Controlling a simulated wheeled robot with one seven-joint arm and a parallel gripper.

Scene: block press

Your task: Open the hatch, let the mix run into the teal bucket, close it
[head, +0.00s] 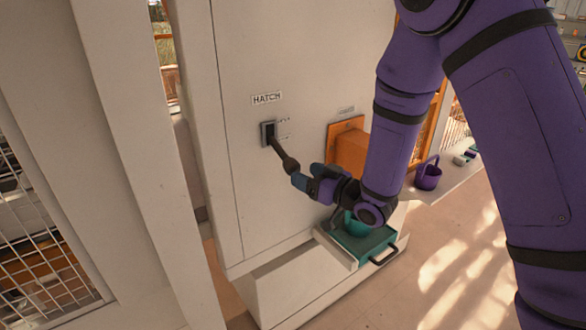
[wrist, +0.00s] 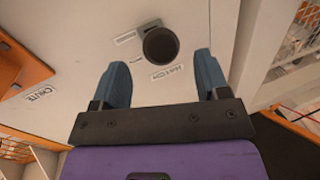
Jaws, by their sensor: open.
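The hatch lever (head: 279,149) is a dark bar with a round knob, sticking out of a slot plate under the HATCH label on the pale wall. Its knob (wrist: 160,43) shows end-on in the wrist view, in line with the gap between my fingertips. My gripper (head: 301,178) is open, with blue fingers close to the knob; I cannot tell whether they touch it.
The orange chute (head: 350,152) juts from the wall right of the lever. A purple bucket (head: 428,176) stands farther right on a pale ledge. A wire grille (head: 45,245) is at the left. Floor at the right is clear.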

